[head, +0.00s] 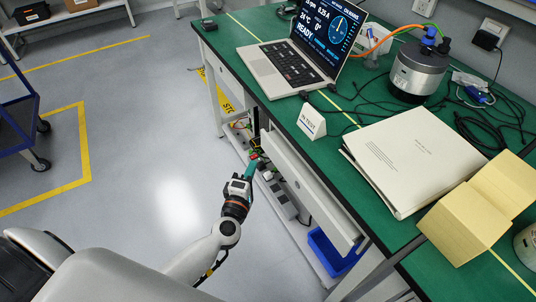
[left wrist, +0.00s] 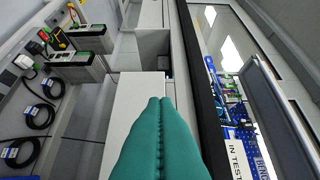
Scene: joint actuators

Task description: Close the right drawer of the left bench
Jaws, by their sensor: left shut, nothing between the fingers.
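The bench with the green top (head: 262,78) runs along the right half of the head view. Below its front edge is a long white drawer front (head: 305,190), which stands out a little from the bench edge. How far it is open is hard to tell. My left gripper (head: 252,165) is at the far end of this front, on its outer side. In the left wrist view its teal fingers (left wrist: 160,100) are pressed together and empty, with their tips over a pale panel (left wrist: 130,105). Whether they touch it is unclear. My right gripper is out of view.
A blue bin (head: 333,255) sits below. A blue cart (head: 18,125) stands at the left; the floor between is clear.

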